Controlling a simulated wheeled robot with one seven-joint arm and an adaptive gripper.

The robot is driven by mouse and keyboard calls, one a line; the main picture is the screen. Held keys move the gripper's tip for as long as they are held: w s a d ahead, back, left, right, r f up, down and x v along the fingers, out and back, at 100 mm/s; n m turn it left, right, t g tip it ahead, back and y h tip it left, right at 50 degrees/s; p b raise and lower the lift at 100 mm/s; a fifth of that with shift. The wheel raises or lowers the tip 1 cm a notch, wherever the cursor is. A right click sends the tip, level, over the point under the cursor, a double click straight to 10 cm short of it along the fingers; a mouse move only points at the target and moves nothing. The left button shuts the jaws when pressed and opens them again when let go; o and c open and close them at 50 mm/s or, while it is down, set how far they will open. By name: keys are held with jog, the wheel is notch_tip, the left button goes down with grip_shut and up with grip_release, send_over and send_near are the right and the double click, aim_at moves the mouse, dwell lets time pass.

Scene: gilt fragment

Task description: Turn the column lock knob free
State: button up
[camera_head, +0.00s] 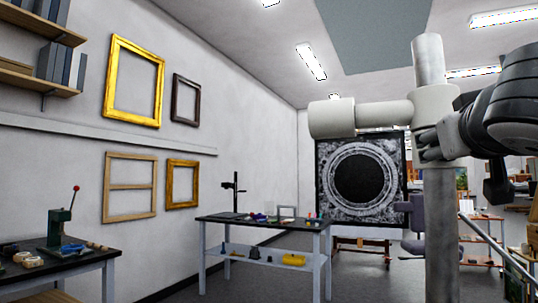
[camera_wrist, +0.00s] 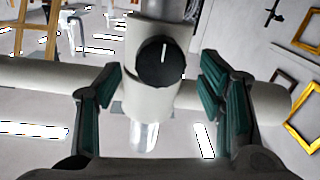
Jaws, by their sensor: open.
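The lock knob (camera_wrist: 160,64) is a round black disc with a white line pointing up in the wrist view. It sits on a pale collar (camera_wrist: 148,32), which also shows in the head view (camera_head: 437,101), around the upright column (camera_head: 440,235). My gripper (camera_wrist: 161,72) is open, its green-padded fingers on either side of the knob with clear gaps. I cannot tell whether the fingertips reach past the knob's face. In the head view my gripper (camera_head: 430,142) is at the collar from the right and hides the knob.
A thick pale crossbar (camera_head: 365,117) runs left from the collar. Behind it stands a dark panel with a ring pattern (camera_head: 333,150). A workbench (camera_head: 265,222) and a bench with a press (camera_head: 60,262) are at left. Frames, including a gilt one (camera_head: 112,80), hang on the wall.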

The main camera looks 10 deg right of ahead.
jog(key=shift+x, duration=1.25)
jog(key=shift+c, duration=0.4)
jog(key=c, duration=1.1)
jog(key=shift+o, duration=0.3)
jog(key=shift+n, duration=0.3)
jog(key=shift+w+a+n+g+p, duration=0.1)
jog(key=shift+n+g+p, duration=0.1)
jog(key=shift+n, duration=3.3)
jog(key=shift+a+n+g+p, duration=0.1)
jog(key=shift+n+g+p, duration=0.1)
jog(key=shift+n, duration=3.3)
